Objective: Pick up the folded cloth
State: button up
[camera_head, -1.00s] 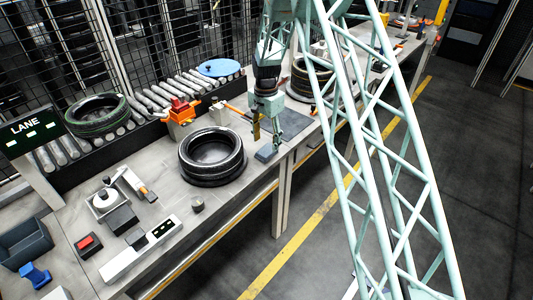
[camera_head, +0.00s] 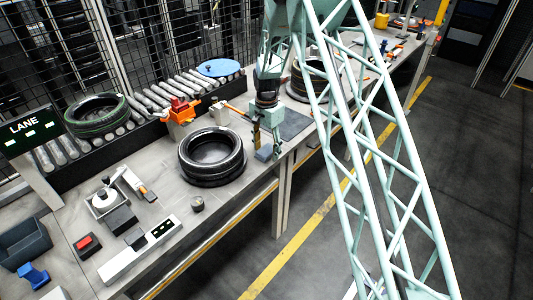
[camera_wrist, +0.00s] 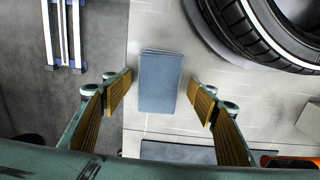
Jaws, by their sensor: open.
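The folded cloth (camera_wrist: 161,82) is a small blue-grey rectangle lying flat on the bench near its front edge. In the head view the cloth (camera_head: 264,153) shows right of the stacked tyres, just below my gripper (camera_head: 268,140). In the wrist view my gripper (camera_wrist: 160,101) is open, with one brown-padded finger on each side of the cloth. Gaps show between both fingers and the cloth. I cannot tell the exact height of the fingertips above the bench.
Stacked black tyres (camera_head: 212,156) stand close by on the bench. A dark mat (camera_head: 294,123) lies beyond the cloth. An orange clamp-like device (camera_head: 180,111) is near the roller conveyor (camera_head: 150,101). The bench drops off to the floor close to the cloth.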

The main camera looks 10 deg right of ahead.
aim_at(266, 149)
jog(key=shift+c, duration=0.5)
jog(key=c, duration=0.9)
jog(key=shift+r, duration=0.15)
jog(key=shift+r, duration=1.65)
jog(key=s, duration=0.5)
jog(key=s+r, duration=0.1)
jog(key=s, duration=1)
jog(key=shift+a+r+p, duration=0.2)
jog(key=shift+a+p, duration=0.2)
jog(key=o, duration=0.4)
jog(key=shift+c, duration=1.2)
